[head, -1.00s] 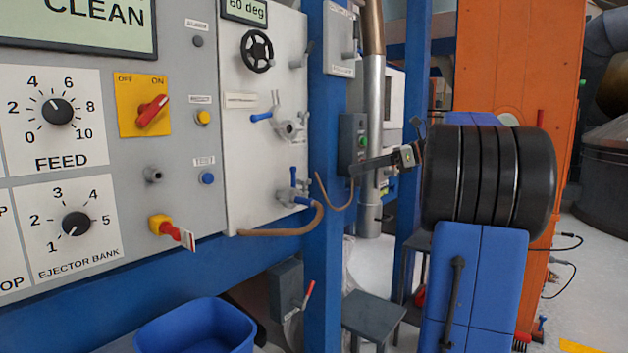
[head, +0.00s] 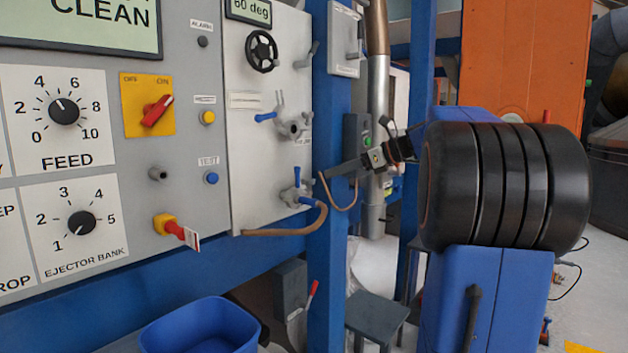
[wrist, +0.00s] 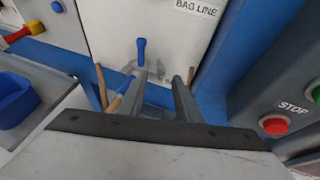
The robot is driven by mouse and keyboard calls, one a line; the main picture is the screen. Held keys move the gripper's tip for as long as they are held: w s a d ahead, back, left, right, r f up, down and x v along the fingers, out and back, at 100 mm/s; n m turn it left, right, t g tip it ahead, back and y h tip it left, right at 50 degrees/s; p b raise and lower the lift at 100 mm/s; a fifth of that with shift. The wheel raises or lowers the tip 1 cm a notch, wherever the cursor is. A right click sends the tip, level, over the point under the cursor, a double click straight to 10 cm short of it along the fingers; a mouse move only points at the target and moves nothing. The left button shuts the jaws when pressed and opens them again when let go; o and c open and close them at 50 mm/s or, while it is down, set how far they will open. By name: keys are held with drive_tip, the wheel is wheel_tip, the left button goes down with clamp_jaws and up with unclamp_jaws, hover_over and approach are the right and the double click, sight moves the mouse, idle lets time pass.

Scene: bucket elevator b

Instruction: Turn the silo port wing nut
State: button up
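I cannot make out which fitting is the silo port wing nut, as the small labels are too blurred. Grey fittings with thin projecting parts show in the head view: one at the white panel's upper right edge (head: 306,56), one on the small panel on the blue post (head: 353,50). My gripper (head: 328,173) points left in front of the blue post, below these fittings. In the wrist view my gripper (wrist: 162,78) has its two fingers apart with nothing between them. A valve with a blue handle (wrist: 141,50) shows just beyond the left finger.
The blue post (head: 328,240) stands close to my gripper. A grey box with buttons (head: 354,135) is beside it, with a red STOP button (wrist: 275,127) in the wrist view. A brown hose (head: 285,231) hangs below the valves (head: 290,125). A blue bin (head: 200,330) is below.

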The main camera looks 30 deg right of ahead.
sight(310, 180)
drive_tip(key=x, duration=0.8)
drive_tip(key=shift+w+a, duration=0.1)
